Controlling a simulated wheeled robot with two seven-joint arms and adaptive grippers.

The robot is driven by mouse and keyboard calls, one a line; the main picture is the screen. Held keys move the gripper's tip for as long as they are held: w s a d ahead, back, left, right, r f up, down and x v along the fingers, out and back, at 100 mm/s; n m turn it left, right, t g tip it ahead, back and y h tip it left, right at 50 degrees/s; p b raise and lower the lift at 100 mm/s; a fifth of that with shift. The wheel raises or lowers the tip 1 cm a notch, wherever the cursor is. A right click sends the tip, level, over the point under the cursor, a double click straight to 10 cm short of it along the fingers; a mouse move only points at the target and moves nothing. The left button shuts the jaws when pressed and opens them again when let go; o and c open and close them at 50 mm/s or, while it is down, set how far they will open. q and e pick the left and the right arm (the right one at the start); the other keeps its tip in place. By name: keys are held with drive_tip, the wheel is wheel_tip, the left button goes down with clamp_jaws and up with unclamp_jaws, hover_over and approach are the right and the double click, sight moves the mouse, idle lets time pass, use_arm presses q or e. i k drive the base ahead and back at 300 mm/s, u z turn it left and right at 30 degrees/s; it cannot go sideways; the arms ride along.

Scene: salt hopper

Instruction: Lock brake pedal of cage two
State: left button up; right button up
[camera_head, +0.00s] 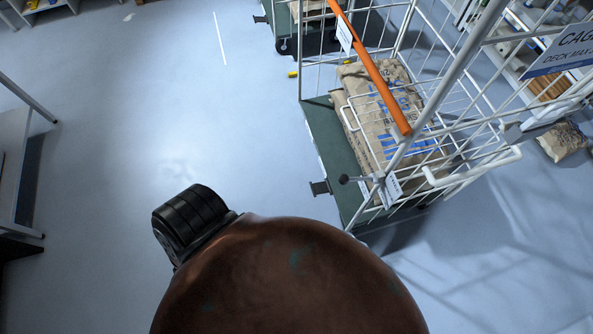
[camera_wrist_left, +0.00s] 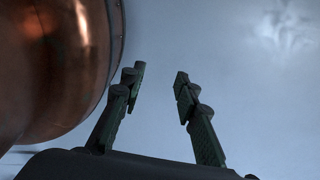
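A white wire cage (camera_head: 448,99) stands right of centre in the head view, on a green deck (camera_head: 337,150). A small dark pedal-like part (camera_head: 319,187) sticks out from the deck's left edge near its front corner. I cannot tell whether it is up or down. A label (camera_head: 391,189) on the cage is too small to read, so its number is unclear. Neither gripper shows in the head view.
Paper sacks (camera_head: 384,112) lie in the cage, under an orange bar (camera_head: 372,68). Another cage's dark base (camera_head: 306,46) is behind it. A sign (camera_head: 562,52) hangs at right, and a sack (camera_head: 562,141) lies on the floor. The floor (camera_head: 200,110) left of the cage is clear.

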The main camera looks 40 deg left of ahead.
sight(321, 187)
drive_tip(key=u, duration=0.55)
drive_tip(key=k, duration=0.55)
drive_tip(key=u, duration=0.95)
drive_tip(key=i, duration=0.75)
drive_tip(key=z, duration=0.1)
